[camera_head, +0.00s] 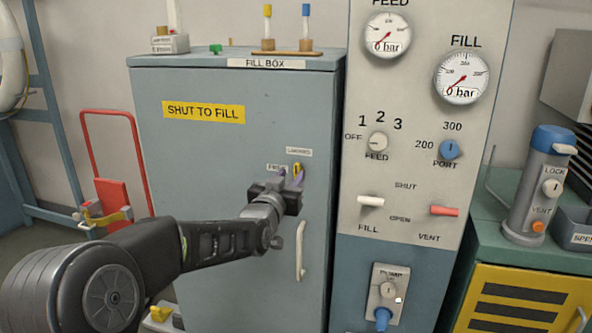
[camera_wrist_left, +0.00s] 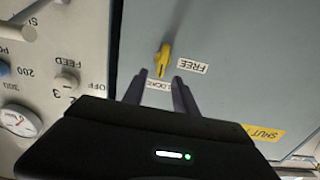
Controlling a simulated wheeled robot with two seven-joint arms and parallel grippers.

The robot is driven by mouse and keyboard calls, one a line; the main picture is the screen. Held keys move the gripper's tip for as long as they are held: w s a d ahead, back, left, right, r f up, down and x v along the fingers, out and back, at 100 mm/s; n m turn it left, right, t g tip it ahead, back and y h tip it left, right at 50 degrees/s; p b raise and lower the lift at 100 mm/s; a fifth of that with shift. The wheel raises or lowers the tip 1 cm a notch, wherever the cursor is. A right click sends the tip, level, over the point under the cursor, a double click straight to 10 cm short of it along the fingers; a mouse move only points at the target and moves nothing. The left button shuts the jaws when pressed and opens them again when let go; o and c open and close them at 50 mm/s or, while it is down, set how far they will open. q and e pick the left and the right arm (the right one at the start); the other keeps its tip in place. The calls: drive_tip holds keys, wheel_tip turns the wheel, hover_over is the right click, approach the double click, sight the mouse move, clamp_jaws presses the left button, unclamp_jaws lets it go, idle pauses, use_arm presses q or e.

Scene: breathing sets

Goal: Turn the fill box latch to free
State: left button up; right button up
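The fill box (camera_head: 225,220) is a grey-blue cabinet with its door shut. Its small yellow latch (camera_head: 297,168) sits near the door's upper right, and its handle lines up with the LOCKED label (camera_head: 299,152). The FREE label (camera_head: 276,167) is to its left. In the left wrist view the latch (camera_wrist_left: 164,60) points at the partly covered LOCKED label, with the FREE label (camera_wrist_left: 193,66) to the right. My left gripper (camera_head: 290,175) is open at the latch, its fingertips (camera_wrist_left: 160,77) just short of it on either side; contact is unclear. My right gripper is out of view.
A white door handle (camera_head: 300,250) is below the latch. A control panel (camera_head: 420,130) with gauges and levers stands right of the box. A grey cylinder (camera_head: 535,190) stands on the green-topped cabinet. A red hand truck (camera_head: 112,195) is at the left.

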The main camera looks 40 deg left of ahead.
sight(296, 169)
use_arm(q)
drive_tip(key=shift+x, duration=2.35)
drive_tip(key=shift+c, duration=0.2)
clamp_jaws()
